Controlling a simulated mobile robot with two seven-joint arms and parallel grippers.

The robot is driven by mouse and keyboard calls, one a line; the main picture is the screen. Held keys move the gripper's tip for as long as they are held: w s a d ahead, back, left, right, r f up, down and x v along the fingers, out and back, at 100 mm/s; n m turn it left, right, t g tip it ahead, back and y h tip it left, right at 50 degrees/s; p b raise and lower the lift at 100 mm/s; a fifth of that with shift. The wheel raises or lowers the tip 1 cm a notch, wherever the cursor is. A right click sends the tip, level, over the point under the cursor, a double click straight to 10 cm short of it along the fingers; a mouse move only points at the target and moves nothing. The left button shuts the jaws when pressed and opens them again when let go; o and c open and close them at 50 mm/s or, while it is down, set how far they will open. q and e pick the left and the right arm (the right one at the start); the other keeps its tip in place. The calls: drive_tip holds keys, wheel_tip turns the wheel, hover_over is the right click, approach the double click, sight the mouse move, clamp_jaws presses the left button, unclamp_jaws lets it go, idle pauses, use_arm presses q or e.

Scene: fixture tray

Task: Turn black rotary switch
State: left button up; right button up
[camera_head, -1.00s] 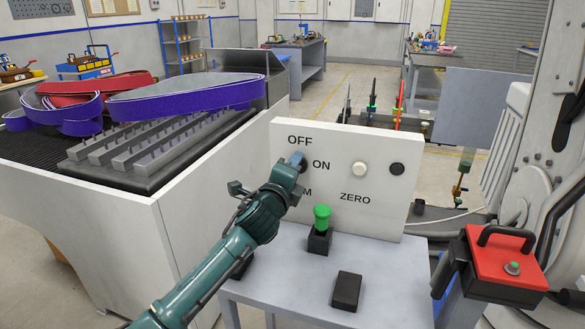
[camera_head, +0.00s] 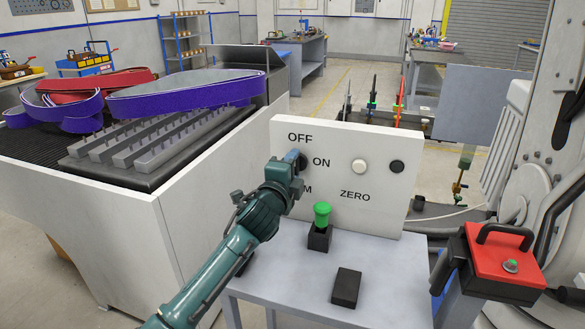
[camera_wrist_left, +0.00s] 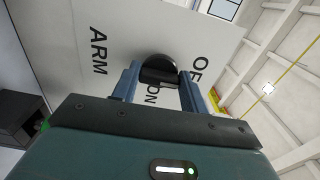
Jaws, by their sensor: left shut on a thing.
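In the head view the gripper hides most of the switch and part of the ARM label. The exact angle of the knob is hard to tell. My right gripper is not in view.
A white button (camera_head: 359,167) and a black button (camera_head: 397,167) sit to the right on the panel. A green button (camera_head: 322,210) on a black base and a black block (camera_head: 346,288) stand on the grey table (camera_head: 395,275). A red box (camera_head: 500,262) is at right.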

use_arm(q)
drive_tip(key=o, duration=1)
drive_tip(key=shift+s, duration=0.1)
drive_tip(key=v, duration=1.3)
